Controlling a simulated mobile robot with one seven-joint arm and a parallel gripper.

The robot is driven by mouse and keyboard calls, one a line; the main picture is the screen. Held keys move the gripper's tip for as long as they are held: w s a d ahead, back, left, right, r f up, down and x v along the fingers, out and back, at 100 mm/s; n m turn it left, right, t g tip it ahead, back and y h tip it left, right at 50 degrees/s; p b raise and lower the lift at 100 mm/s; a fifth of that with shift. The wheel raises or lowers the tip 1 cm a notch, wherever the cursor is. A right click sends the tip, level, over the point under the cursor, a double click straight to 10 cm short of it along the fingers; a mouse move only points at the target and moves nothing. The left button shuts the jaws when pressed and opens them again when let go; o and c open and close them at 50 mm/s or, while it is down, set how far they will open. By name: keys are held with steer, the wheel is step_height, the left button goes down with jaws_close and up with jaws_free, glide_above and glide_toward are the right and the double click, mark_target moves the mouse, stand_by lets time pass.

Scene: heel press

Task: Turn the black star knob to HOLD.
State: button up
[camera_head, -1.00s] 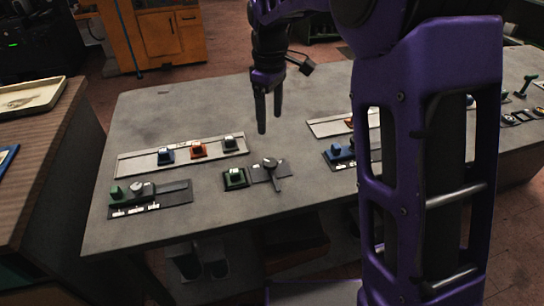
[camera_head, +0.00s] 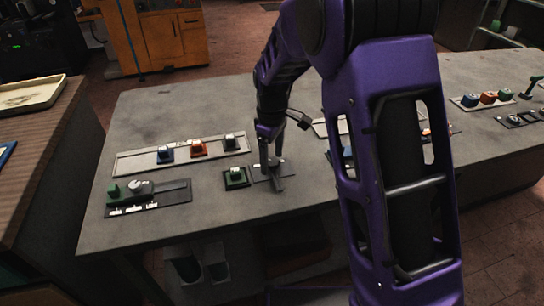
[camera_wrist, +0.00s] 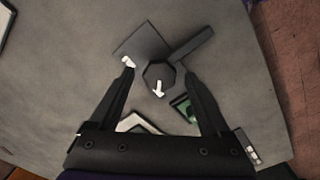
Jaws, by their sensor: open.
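The black knob (camera_wrist: 160,78) shows in the wrist view as a dark, many-sided head with a white pointer mark toward the bottom of the picture. A dark bar (camera_wrist: 193,43) extends from beside it to the upper right. Its dark base plate (camera_wrist: 138,44) carries a small white label (camera_wrist: 128,62), too small to read. My gripper (camera_wrist: 160,74) is open, with one finger on each side of the knob and visible gaps to it. In the head view my gripper (camera_head: 272,159) is low over the same plate (camera_head: 288,171) and hides most of the knob.
A green button unit (camera_head: 237,177) sits close to the left of the plate and shows in the wrist view (camera_wrist: 184,107). A pale strip (camera_head: 128,163) with blue, orange and dark buttons lies behind. A dark panel (camera_head: 178,192) with a gauge is at front left. The table's left back is clear.

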jaws_close()
stand_by(0.3)
steer(key=shift+r+m, duration=0.1)
steer(key=shift+m, duration=0.2)
steer(key=m+p, duration=0.1)
steer(key=m, duration=0.2)
steer(key=shift+m+p, duration=0.3)
steer(key=shift+p, duration=0.1)
steer(key=m+p, duration=0.1)
steer(key=m, duration=0.3)
steer(key=shift+r+m, duration=0.1)
steer(key=shift+m, duration=0.2)
steer(key=m+p, duration=0.1)
steer(key=m, duration=0.3)
steer(key=shift+m+p, duration=0.3)
steer(key=shift+p, duration=0.1)
steer(key=shift+m+p, duration=0.65)
steer(key=shift+m, duration=1.55)
